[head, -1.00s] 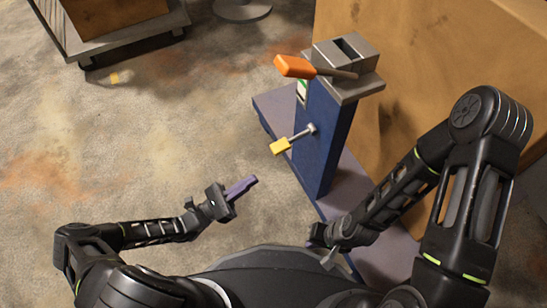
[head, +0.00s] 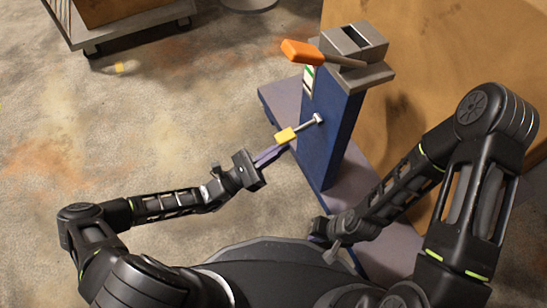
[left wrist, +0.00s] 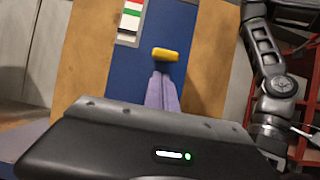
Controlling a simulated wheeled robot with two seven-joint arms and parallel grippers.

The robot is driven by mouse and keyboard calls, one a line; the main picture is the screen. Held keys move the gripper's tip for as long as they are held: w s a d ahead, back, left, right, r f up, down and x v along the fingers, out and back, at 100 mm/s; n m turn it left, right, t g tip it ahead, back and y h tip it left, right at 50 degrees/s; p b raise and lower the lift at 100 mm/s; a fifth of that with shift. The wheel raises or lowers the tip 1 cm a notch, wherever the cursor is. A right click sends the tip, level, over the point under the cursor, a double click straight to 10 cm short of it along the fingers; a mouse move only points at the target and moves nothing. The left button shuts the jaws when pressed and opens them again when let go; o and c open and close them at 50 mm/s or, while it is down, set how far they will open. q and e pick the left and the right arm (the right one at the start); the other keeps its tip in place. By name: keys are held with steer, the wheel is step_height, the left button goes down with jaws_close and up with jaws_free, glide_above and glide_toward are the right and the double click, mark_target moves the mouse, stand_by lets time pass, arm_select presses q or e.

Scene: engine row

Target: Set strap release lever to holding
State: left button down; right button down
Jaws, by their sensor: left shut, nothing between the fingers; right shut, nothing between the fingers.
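Two levers sit on a blue post (head: 335,120). The upper one has an orange grip (head: 302,51) and a metal rod running to the grey head block (head: 358,42) on top. The lower one has a yellow grip (head: 285,136) on a short metal rod; the yellow grip also shows in the left wrist view (left wrist: 165,54). I cannot tell which is the strap release lever. My left gripper (head: 276,152) is shut, its purple fingertips at or just short of the yellow grip; contact is unclear. My right gripper (head: 318,236) is shut and low by the post's base, partly hidden.
A label with green, white and red bands (left wrist: 130,20) is on the post. A large brown box (head: 450,70) stands behind it. A purple-grey base plate (head: 280,105) lies under the post. A wheeled cart (head: 120,30) is at upper left. Open floor lies left.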

arm_select(q)
steer(key=shift+s+a+r, duration=0.1)
steer(key=shift+r, duration=0.55)
arm_select(e)
steer(key=shift+f, duration=0.1)
